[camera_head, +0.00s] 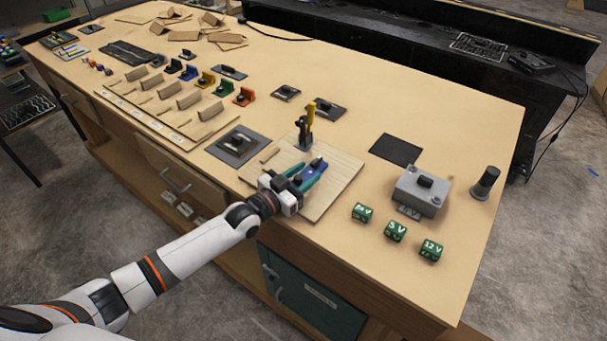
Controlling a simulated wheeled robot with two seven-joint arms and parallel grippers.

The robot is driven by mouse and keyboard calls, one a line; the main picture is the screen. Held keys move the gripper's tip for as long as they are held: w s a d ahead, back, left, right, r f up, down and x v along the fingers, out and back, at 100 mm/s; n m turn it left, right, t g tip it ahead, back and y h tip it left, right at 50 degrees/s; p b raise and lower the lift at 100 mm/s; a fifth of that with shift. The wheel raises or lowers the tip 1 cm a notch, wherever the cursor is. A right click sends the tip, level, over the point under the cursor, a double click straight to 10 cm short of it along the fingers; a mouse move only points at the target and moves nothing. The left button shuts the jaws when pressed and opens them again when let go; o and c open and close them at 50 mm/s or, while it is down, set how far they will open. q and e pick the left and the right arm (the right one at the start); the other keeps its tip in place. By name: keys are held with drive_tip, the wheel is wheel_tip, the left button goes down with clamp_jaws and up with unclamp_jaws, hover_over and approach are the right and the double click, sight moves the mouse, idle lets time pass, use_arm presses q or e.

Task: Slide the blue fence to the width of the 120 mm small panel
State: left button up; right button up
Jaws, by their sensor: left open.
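The blue fence (309,172) lies on a light wooden board (343,178) near the table's front edge. My left gripper (312,166) reaches in from the front left and is open, its teal fingers on either side of the blue fence. Whether the fingers touch it I cannot tell. The gripper body hides the fence's near end. A black clamp with a yellow handle (309,116) stands at the board's far edge. A thin wooden strip (269,155) lies at the board's left. I cannot tell which piece is the 120 mm panel. My right gripper is not in view.
A dark plate with a part (237,145) lies left of the board. Right are a grey box (421,190), green voltage blocks (395,231) and a black post (484,183). A rack of wooden panels (165,110) and coloured brackets (243,96) stand farther left.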

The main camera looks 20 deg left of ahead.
use_arm(q)
clamp_jaws()
drive_tip(key=shift+s+d+p, duration=0.25)
drive_tip(key=shift+d, duration=0.25)
drive_tip(key=shift+s+d+p, duration=0.2)
drive_tip(key=shift+d+p, duration=0.05)
drive_tip(key=shift+d, duration=0.35)
drive_tip(key=shift+c, duration=1.1)
unclamp_jaws()
drive_tip(key=shift+o, duration=1.1)
drive_tip(key=shift+d, duration=0.1)
